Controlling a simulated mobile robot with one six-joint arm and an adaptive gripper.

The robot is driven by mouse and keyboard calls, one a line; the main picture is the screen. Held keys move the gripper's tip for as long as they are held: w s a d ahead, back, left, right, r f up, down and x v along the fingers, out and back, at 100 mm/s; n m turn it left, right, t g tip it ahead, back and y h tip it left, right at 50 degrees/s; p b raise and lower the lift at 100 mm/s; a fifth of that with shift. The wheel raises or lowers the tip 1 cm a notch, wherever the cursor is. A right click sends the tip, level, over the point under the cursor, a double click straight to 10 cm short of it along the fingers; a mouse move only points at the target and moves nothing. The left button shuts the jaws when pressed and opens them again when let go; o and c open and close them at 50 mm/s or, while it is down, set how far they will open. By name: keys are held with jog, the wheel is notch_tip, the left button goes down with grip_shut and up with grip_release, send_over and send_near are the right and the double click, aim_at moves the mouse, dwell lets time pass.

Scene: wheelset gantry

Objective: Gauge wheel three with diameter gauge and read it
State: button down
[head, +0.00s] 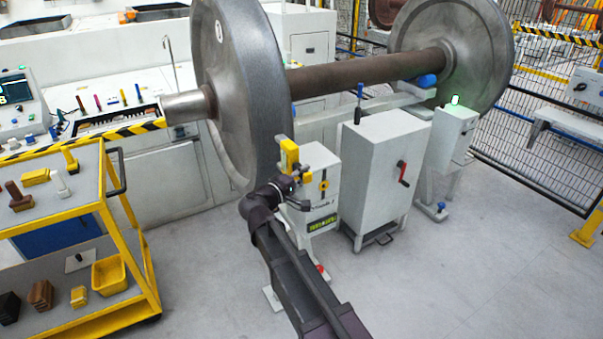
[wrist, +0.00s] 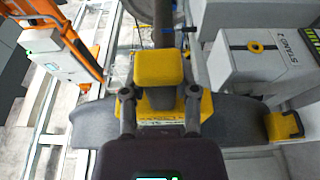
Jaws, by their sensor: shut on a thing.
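My gripper (wrist: 161,112) is shut on the yellow grip block of the diameter gauge (wrist: 160,72). In the wrist view the gauge has a dark grey curved body spreading to both sides, with a yellow end block at the right. In the head view the gauge shows as a yellow piece (head: 289,154) by the lower right rim of the large near wheel (head: 240,85), with my gripper (head: 283,184) just below it. I cannot tell whether the gauge touches the wheel. No wheel number or gauge reading is legible. The far wheel (head: 465,50) is on the same axle.
A grey stand (head: 322,205) is close right of my gripper; its label reads STAND 2 in the wrist view (wrist: 265,60). A grey cabinet (head: 385,165) with a red-handled crank stands beyond. A yellow trolley (head: 145,250) is at left. The floor at right front is clear.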

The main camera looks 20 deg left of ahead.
jog(key=shift+s+d, duration=0.6)
jog(key=shift+d, duration=0.1)
notch_tip(320, 180, up, 10)
jog(key=p, duration=1)
jog(key=shift+r, duration=0.1)
dwell(0.4)
jog(key=shift+a, duration=0.1)
dwell(0.4)
